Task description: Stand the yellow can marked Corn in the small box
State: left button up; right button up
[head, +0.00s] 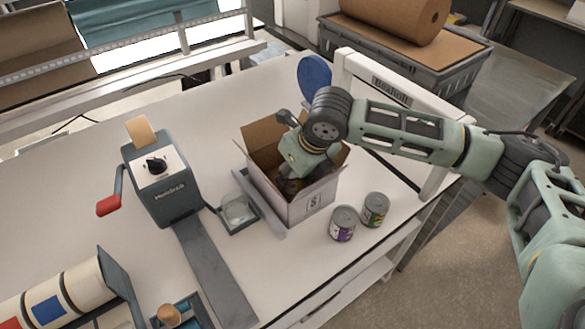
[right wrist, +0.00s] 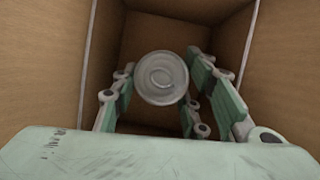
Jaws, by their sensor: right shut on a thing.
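The small box (head: 275,194) stands open on the white table, flaps up. My right gripper (head: 290,184) reaches down inside it, mostly hidden by the box walls in the head view. In the right wrist view the fingers (right wrist: 168,100) are shut on a can (right wrist: 161,78), whose round grey metal lid faces the camera. The can is upright between the fingers, with the brown box walls around it. Its label is hidden, so I cannot read Corn or confirm yellow. I cannot tell whether it touches the box floor. My left gripper is not in view.
A purple-labelled can (head: 342,224) and a green-labelled can (head: 375,209) stand right of the box near the table edge. A grey dispenser (head: 163,178) with a red handle and a small tray (head: 239,212) stand to the left. A white frame (head: 395,95) rises behind my arm.

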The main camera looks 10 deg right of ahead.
jog(key=shift+f, duration=0.1)
jog(key=o, duration=1.4)
jog(key=shift+c, duration=0.2)
notch_tip(320, 180, up, 16)
jog(key=p, duration=1.2)
jog(key=shift+f, duration=0.1)
